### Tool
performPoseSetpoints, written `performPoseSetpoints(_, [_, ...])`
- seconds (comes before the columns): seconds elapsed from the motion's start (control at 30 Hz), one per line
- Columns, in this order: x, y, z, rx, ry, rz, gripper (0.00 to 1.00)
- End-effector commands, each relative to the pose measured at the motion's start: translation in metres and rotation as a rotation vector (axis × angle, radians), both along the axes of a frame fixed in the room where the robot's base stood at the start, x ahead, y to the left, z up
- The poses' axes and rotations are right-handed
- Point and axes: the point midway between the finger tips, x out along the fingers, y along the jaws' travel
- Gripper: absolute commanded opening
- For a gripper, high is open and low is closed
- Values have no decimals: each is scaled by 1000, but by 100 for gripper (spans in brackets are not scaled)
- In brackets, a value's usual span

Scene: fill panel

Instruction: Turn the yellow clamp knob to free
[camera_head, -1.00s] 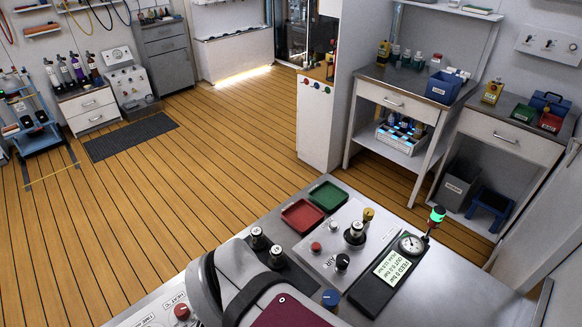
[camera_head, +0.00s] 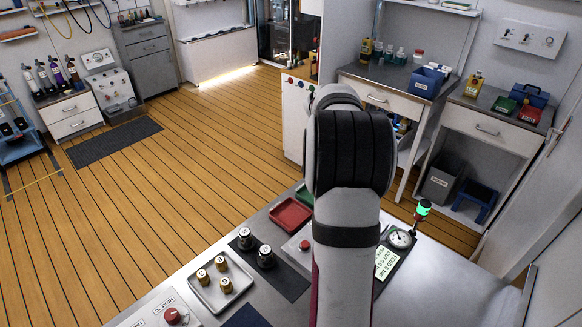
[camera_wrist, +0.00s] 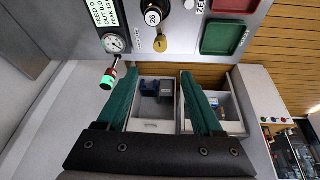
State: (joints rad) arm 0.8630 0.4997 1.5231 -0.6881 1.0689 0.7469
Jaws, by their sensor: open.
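The yellow clamp knob (camera_wrist: 160,43) shows in the wrist view, just below a metal fitting labelled 26 (camera_wrist: 153,16) on the grey panel. In the head view my arm hides this knob. My gripper (camera_wrist: 159,76) has two green fingers spread wide apart, with nothing between them. In the wrist picture the knob lies above the fingertips, roughly in line with the gap. The fingers are apart from the knob. My gripper's fingers cannot be made out in the head view.
A gauge (camera_wrist: 114,42) and a green-lit lamp (camera_wrist: 108,78) stand beside the knob. A green tray (camera_wrist: 222,38) and a red tray (camera_head: 290,213) lie on the other side. Metal fittings stand in a grey tray (camera_head: 205,294) and on a dark mat (camera_head: 290,284).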

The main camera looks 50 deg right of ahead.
Motion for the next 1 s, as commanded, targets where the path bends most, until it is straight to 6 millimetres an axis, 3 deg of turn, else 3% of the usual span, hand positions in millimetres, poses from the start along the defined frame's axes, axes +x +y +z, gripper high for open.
performPoseSetpoints(0.17, [-1,-4,-8,0,0,-4,68])
performPoseSetpoints(0.5, [-9,-38,-96,4,2,-3,68])
performPoseSetpoints(0.7, [-12,-54,-134,2,0,-1,68])
performPoseSetpoints(1.0, [-13,-60,-146,0,-2,-1,68])
